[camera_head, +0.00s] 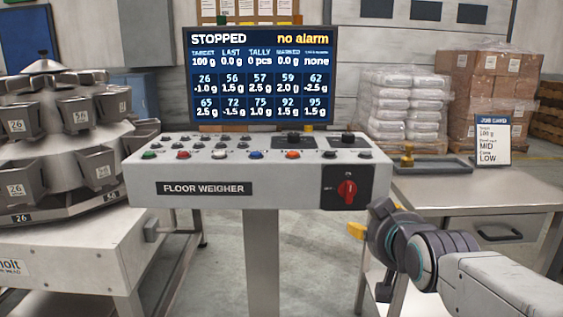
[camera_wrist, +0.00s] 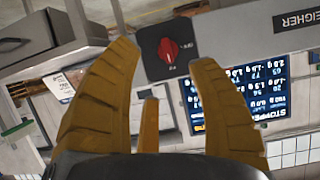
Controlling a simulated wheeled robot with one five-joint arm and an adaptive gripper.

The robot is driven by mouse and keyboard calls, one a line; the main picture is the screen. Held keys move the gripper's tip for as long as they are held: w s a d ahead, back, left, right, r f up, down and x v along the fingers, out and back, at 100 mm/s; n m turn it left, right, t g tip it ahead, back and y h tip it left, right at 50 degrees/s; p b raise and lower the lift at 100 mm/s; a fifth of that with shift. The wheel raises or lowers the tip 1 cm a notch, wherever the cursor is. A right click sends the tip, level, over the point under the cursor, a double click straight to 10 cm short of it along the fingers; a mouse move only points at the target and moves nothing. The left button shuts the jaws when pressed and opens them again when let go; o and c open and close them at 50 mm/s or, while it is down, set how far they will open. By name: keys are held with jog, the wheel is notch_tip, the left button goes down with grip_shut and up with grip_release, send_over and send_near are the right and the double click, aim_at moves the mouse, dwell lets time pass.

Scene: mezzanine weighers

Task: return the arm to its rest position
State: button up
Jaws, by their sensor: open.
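My arm reaches in from the lower right of the head view. Only a small yellow part of my gripper (camera_head: 357,230) shows there, in front of and just below the console's right end. In the wrist view both yellow fingers of my gripper (camera_wrist: 165,56) are spread apart with nothing between them. The red rotary switch (camera_head: 347,190) sits on a black plate at the console's right end. It also shows in the wrist view (camera_wrist: 169,50), upside down, beyond the gap between the fingertips. The fingers appear apart from it.
The floor weigher console (camera_head: 270,190) stands on a post, its screen (camera_head: 261,78) reading STOPPED and no alarm. A metal table (camera_head: 480,187) with a tray and job card (camera_head: 493,140) stands at right. The multihead weigher (camera_head: 65,150) is at left.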

jog(key=s+r+g+p, duration=0.3)
jog(key=s+p, duration=0.5)
jog(key=s+r+g+p, duration=0.3)
jog(key=s+r+p, duration=0.1)
jog(key=s+p, duration=0.4)
jog(key=s+r+g+p, duration=0.3)
jog(key=s+p, duration=0.6)
jog(key=p, duration=0.1)
jog(key=shift+r+g, duration=0.25)
jog(key=shift+g, duration=0.15)
jog(key=shift+a, duration=0.1)
